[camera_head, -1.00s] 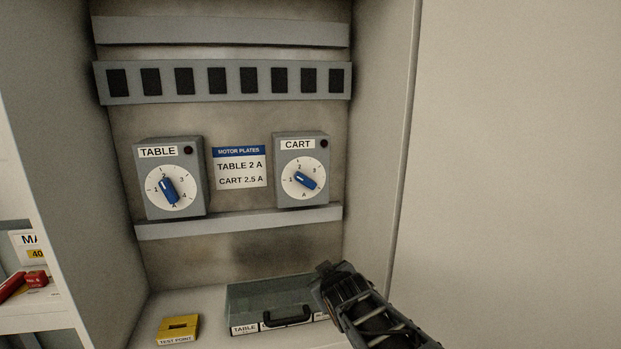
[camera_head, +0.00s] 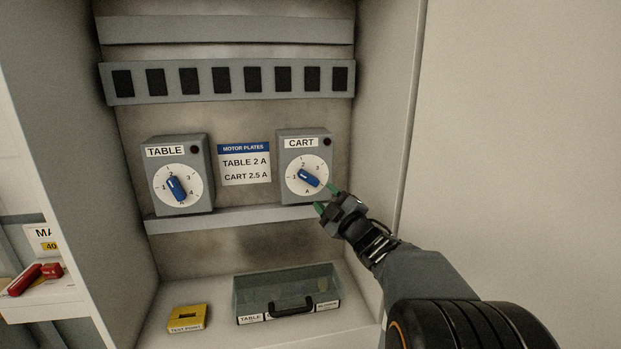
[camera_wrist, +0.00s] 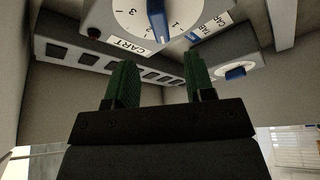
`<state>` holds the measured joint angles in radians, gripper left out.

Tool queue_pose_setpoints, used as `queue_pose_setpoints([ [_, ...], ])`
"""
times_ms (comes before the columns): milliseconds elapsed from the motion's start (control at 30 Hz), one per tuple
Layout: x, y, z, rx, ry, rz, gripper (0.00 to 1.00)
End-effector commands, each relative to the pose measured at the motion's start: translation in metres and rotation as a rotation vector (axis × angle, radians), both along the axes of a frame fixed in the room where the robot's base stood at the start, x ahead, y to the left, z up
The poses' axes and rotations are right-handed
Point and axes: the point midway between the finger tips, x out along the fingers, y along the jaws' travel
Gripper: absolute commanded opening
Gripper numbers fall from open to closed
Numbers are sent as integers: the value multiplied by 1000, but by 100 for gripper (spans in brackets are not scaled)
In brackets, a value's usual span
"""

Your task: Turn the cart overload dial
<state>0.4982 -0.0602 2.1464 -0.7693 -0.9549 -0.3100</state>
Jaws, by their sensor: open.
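The cart overload dial (camera_head: 309,178) is a blue knob on a white numbered disc, on a grey box labelled CART at the back of the cabinet. Its knob lies slanted from upper left to lower right. My gripper (camera_head: 327,199) is open and empty, with green fingers just to the lower right of the dial and apart from the knob. In the wrist view, the open fingers (camera_wrist: 160,85) show below the dial's blue knob (camera_wrist: 157,20) and disc, with nothing between them.
A TABLE box (camera_head: 178,174) with a like blue knob is at left. A plate sign (camera_head: 244,163) hangs between the boxes. A clear case (camera_head: 285,287) with a black handle and a yellow test point block (camera_head: 187,318) are on the cabinet floor. The cabinet's right wall (camera_head: 390,130) is close to my arm.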

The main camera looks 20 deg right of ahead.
Motion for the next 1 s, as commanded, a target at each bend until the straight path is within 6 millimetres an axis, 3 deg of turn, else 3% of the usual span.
queue_pose_setpoints([
  [200,40,5,12,0,1,2,49],
  [433,68,9,17,1,2,0,49],
  [633,79,10,19,1,1,-1,49],
  [967,80,10,19,0,1,-1,49],
  [1000,80,10,19,0,1,-1,45],
])
